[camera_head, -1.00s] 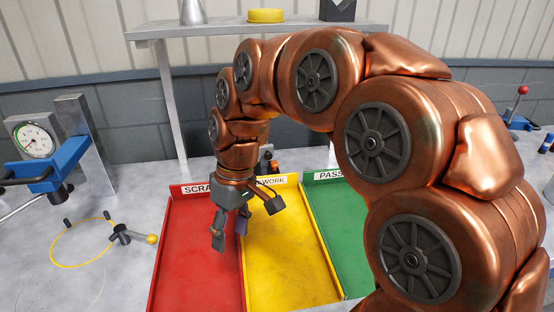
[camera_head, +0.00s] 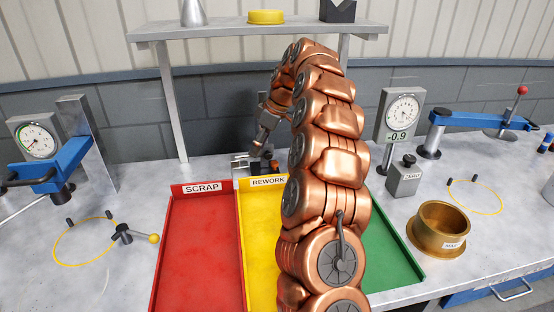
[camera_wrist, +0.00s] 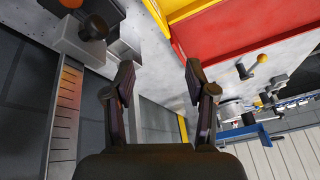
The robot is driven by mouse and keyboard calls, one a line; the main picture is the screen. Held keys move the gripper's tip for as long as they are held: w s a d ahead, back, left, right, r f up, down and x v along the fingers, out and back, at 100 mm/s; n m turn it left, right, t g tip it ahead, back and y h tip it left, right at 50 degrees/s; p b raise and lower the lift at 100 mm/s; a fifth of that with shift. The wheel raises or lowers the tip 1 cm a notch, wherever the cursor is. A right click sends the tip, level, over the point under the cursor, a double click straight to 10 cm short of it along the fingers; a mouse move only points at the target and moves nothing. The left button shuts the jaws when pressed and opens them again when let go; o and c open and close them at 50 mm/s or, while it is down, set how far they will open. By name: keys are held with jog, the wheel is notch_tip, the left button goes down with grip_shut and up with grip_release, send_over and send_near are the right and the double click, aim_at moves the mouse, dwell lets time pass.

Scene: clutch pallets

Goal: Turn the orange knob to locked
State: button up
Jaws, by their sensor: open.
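My gripper (camera_head: 261,138) is above the small metal fixture (camera_head: 240,164) behind the trays, and its fingers point down. In the wrist view my gripper (camera_wrist: 160,78) is open, with nothing between its two dark fingers. A small orange-red part (camera_head: 274,165) shows low by the fixture, just right of my gripper; I cannot tell for sure that it is the knob. In the wrist view a black knob (camera_wrist: 92,27) sits on a grey block left of my fingers.
Red scrap (camera_head: 198,250), yellow rework (camera_head: 258,245) and green pass (camera_head: 395,260) trays lie in front; my arm covers part of them. A shelf (camera_head: 230,30) stands behind. A brass ring (camera_head: 438,232) and a gauge (camera_head: 402,112) reading -0.9 are at right.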

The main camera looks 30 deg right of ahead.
jog(key=h, duration=0.1)
send_near(276, 162)
jog(key=shift+n+t, duration=0.4)
jog(key=shift+s+p+x, duration=0.15)
jog(key=shift+p+x, duration=0.55)
jog(key=shift+x, duration=1.45)
jog(key=shift+s+p+x, duration=0.2)
jog(key=shift+p+x, duration=0.45)
jog(key=shift+x, duration=1.5)
jog(key=shift+a+f, duration=0.1)
jog(key=shift+c, duration=0.4)
grip_shut()
